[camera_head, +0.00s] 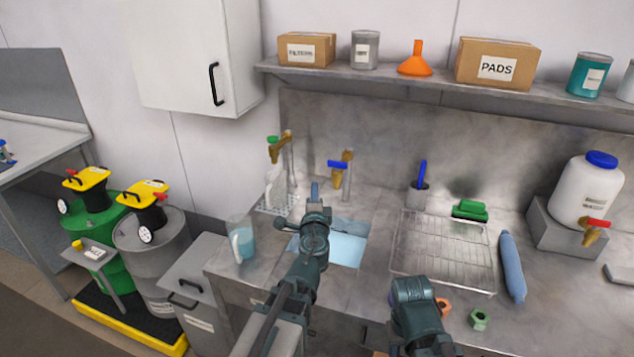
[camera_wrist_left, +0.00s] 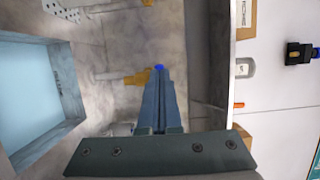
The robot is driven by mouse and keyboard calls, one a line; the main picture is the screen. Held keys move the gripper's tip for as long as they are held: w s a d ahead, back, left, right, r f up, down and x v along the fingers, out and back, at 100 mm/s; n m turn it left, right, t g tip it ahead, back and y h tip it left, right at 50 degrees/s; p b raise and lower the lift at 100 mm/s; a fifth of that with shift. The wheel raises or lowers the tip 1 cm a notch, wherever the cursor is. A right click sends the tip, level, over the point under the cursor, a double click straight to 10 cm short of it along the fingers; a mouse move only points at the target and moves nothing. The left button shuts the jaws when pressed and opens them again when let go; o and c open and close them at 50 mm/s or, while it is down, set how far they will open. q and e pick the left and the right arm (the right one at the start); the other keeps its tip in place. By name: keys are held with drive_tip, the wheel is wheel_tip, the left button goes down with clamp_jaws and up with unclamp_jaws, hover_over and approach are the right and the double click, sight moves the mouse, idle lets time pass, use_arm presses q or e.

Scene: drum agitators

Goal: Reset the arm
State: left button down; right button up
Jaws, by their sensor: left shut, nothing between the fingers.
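My left arm reaches over the sink (camera_head: 345,248) in the head view. Its gripper (camera_head: 314,192) is shut and empty, above the back of the sink. In the left wrist view the two fingers (camera_wrist_left: 160,95) lie together. The brass tap with the blue handle (camera_head: 338,172) stands just behind and right of the gripper; it also shows by the fingertips in the left wrist view (camera_wrist_left: 137,79). I cannot tell whether they touch. My right arm shows at the lower middle, but its gripper is out of view.
A jug (camera_head: 241,240) stands left of the sink. A wire rack (camera_head: 443,252), a blue roll (camera_head: 512,266) and hex nuts (camera_head: 479,319) lie to the right. A white container (camera_head: 588,190) stands at the far right. A shelf (camera_head: 400,80) runs above.

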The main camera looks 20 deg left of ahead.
use_arm(q)
drive_tip(key=s+d+f+n+g+y, duration=0.1)
drive_tip(key=s+d+f+n+g, duration=0.2)
drive_tip(key=s+f+n+g, duration=0.85)
drive_tip(key=s+d+f+g+h, duration=0.5)
drive_tip(key=s+d+f, duration=0.5)
drive_tip(key=s+d, duration=0.3)
drive_tip(key=shift+s+d+f+m+g, duration=0.25)
drive_tip(key=shift+s+d+m+g, duration=0.15)
drive_tip(key=shift+s, duration=0.6)
